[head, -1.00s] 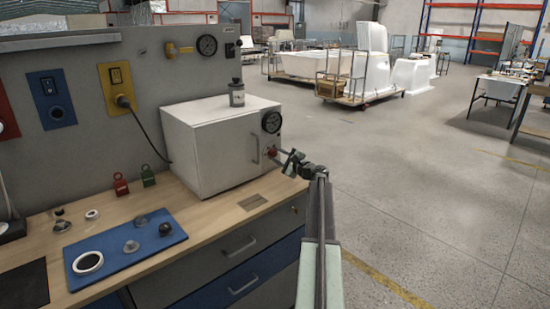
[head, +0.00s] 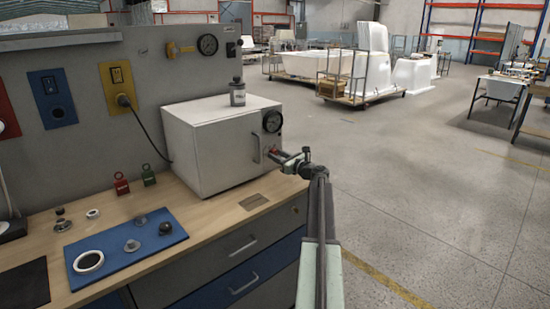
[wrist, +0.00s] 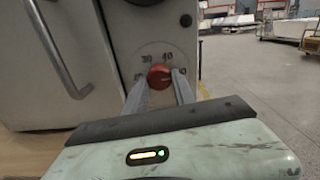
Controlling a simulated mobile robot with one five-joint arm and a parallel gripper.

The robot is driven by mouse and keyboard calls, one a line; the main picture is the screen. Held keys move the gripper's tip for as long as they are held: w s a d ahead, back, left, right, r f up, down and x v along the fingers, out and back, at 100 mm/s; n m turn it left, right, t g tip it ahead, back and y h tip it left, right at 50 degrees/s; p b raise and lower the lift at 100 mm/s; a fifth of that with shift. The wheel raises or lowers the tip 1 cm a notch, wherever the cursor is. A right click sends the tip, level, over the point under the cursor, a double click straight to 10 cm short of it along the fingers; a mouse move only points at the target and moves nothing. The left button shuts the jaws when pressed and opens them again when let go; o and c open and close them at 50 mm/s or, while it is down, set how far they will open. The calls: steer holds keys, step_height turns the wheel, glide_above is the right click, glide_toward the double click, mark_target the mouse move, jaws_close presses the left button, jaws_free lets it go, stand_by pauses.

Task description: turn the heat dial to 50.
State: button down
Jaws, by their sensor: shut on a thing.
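The white oven-like box (head: 205,150) stands on the wooden bench. Its red heat dial (wrist: 160,76) is low on the front face, with printed numbers around it; 30 and 40 can be read above it, and the others are partly hidden by the fingers. My gripper (wrist: 160,84) is shut on the red dial, one finger on each side. In the head view my gripper (head: 283,154) reaches the box front from the right and mostly covers the dial. The dial's pointer mark is too small to read.
A round black gauge (head: 272,121) sits above the dial, and a vertical door handle (head: 255,149) is left of it. A grey canister (head: 237,93) stands on the box. A blue mat (head: 125,246) with loose parts lies on the bench.

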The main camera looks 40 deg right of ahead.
steer(key=shift+w+r+m, duration=0.1)
steer(key=shift+m, duration=0.5)
steer(key=c, duration=1)
jaws_free()
steer(key=s, duration=0.8)
steer(key=shift+a, duration=0.3)
steer(key=shift+w, duration=0.1)
